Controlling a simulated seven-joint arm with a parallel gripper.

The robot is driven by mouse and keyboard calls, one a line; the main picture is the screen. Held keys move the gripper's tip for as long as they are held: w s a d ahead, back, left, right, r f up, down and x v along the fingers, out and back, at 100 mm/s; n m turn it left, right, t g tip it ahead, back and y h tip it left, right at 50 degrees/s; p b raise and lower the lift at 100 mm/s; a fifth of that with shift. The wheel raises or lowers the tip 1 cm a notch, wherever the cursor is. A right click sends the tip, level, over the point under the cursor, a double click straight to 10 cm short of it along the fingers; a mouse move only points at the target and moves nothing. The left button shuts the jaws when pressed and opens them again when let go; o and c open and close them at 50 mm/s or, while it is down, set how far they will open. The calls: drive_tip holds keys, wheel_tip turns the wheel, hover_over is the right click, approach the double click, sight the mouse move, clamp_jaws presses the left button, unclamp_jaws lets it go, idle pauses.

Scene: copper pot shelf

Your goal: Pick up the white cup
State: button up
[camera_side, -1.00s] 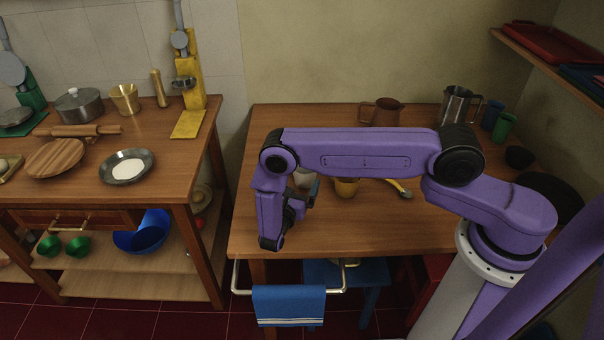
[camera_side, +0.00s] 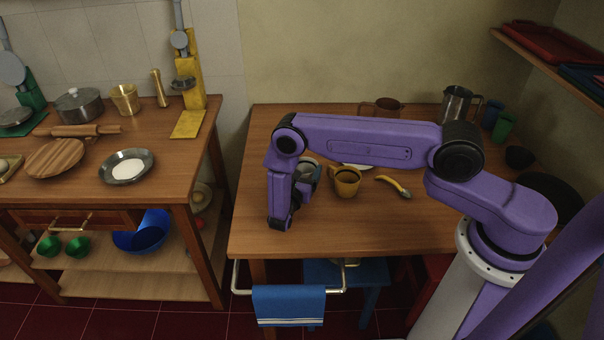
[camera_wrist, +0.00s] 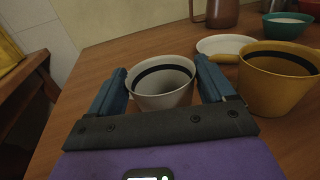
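The white cup (camera_wrist: 165,92) stands upright on the wooden table, with a dark band inside its rim. In the wrist view it sits between the two blue fingers of my gripper (camera_wrist: 162,82), one on each side. The fingers are spread, close to the cup's walls; I cannot tell whether they touch it. In the side view the cup (camera_side: 310,164) is mostly hidden behind my purple wrist, and one blue finger of my gripper shows beside it.
A yellow mug (camera_side: 346,181) stands close to the cup's right, and in the wrist view (camera_wrist: 272,90) too. A white plate (camera_wrist: 226,45) lies behind it. A yellow-handled spoon (camera_side: 394,186), a brown pitcher (camera_side: 387,106) and a metal jug (camera_side: 456,104) are further off. The table's front is clear.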

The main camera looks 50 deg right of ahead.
drive_tip(key=shift+c, duration=1.3)
drive_tip(key=shift+r, duration=0.15)
